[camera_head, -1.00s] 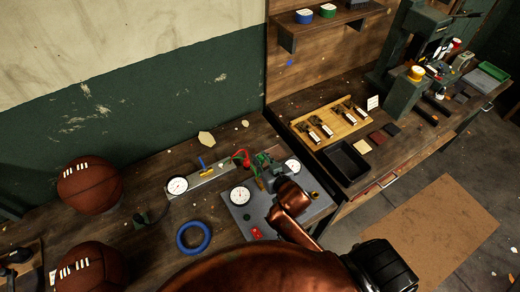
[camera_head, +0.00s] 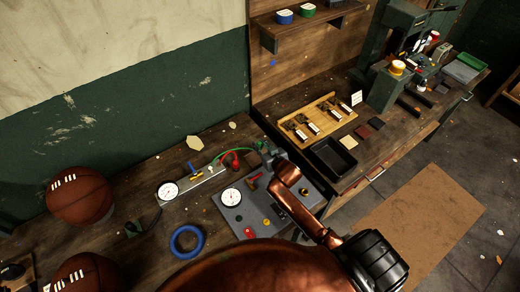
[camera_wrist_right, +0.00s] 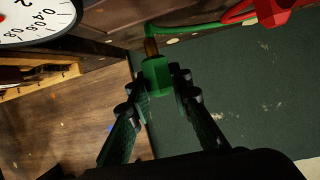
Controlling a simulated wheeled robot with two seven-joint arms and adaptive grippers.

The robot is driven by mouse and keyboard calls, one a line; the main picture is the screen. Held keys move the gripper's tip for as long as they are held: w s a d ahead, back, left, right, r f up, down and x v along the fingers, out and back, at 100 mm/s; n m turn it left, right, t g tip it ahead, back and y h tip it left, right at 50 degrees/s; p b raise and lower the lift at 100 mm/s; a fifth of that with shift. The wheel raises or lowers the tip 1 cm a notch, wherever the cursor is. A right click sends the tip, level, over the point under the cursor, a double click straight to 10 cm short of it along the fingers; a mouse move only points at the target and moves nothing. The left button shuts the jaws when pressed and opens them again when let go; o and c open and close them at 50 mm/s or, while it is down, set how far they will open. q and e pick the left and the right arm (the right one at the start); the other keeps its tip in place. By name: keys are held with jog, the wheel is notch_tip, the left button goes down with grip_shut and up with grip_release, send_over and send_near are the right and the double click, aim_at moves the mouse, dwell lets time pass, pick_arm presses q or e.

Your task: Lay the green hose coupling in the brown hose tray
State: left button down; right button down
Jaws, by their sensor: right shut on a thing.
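The green coupling (camera_wrist_right: 156,77) is between the fingertips of my right gripper (camera_wrist_right: 160,88) in the right wrist view, with a brass tip and a green hose (camera_wrist_right: 185,29) beyond it. In the head view my right gripper (camera_head: 266,154) is above the back of the grey plate, and the green hose (camera_head: 241,150) runs left from it. The gripper and arm largely hide the coupling there. An empty, very dark tray (camera_head: 347,173) lies to the right of the gripper; I cannot tell whether it is black or brown. My left gripper is out of view.
A white gauge (camera_head: 230,197) is on the grey plate (camera_head: 256,212). A red fitting (camera_head: 232,160) stands near the hose. A wooden board (camera_head: 300,143) with metal clips lies behind the dark tray. A blue ring (camera_head: 187,241) and basketballs (camera_head: 80,195) are at left.

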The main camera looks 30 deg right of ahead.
jog(key=shift+w+d+f, duration=0.1)
jog(key=shift+w+f, duration=0.05)
jog(key=shift+f, duration=1.65)
jog(key=shift+f, duration=0.15)
jog(key=c, duration=1.8)
grip_release()
jog(key=shift+o, duration=0.2)
jog(key=shift+r, duration=0.2)
jog(key=v, duration=1.2)
jog(key=shift+d, duration=0.1)
